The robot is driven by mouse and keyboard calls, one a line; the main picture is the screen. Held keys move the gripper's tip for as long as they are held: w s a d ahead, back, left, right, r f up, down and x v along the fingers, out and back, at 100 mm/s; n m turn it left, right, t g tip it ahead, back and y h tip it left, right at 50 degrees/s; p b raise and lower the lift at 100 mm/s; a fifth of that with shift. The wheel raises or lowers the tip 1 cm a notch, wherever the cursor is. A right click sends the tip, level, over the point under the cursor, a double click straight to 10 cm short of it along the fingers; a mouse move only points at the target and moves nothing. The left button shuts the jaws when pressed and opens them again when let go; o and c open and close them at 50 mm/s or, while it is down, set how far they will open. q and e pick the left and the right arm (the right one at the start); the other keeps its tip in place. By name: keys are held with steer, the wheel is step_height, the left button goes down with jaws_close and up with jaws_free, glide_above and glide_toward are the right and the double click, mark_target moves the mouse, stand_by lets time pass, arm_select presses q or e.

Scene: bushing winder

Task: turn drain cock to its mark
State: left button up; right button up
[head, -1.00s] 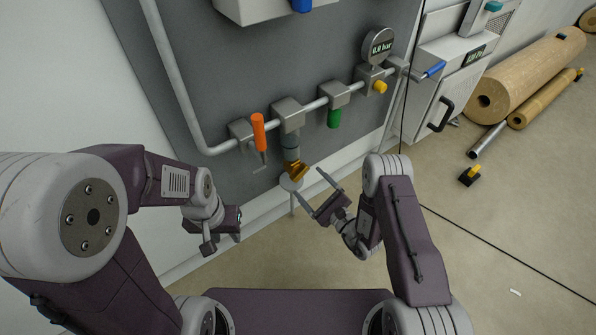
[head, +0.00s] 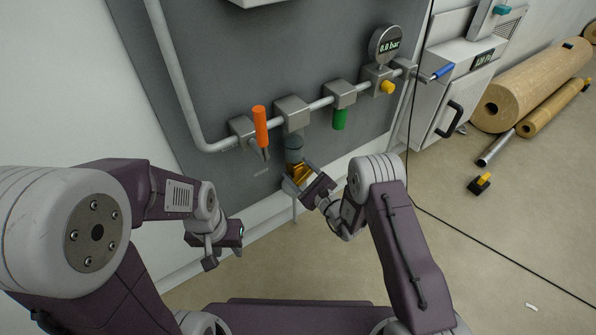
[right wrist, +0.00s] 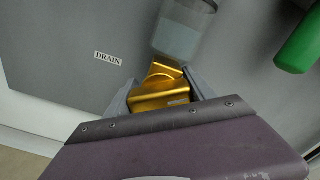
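The drain cock is a gold, bent handle (right wrist: 162,90) below a grey translucent bowl (right wrist: 178,37); a "DRAIN" label (right wrist: 108,58) is on the panel to its left in the right wrist view. In the head view the gold cock (head: 298,173) hangs under the bowl (head: 294,149), partly hidden by my right gripper (head: 299,176). That gripper's fingers lie on either side of the cock; whether they press on it is unclear. My left gripper (head: 228,254) hangs low at the left, away from the pipe; its finger gap is unclear. I cannot make out the mark.
A pipe carries an orange lever (head: 260,126), a green handle (head: 339,118), a yellow knob (head: 387,87) and a gauge (head: 386,45) reading about 0.8 bar. A blue lever (head: 442,71) is at the right.

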steer(key=c, duration=0.6)
steer(key=shift+r+m+p, duration=0.1)
steer(key=shift+m+p, duration=0.9)
steer(key=shift+m, duration=0.2)
steer(key=shift+m+p, duration=1.1)
steer(key=shift+m, duration=0.9)
steer(key=shift+f, duration=0.2)
steer(key=o, duration=1.4)
steer(key=shift+d+r, duration=0.1)
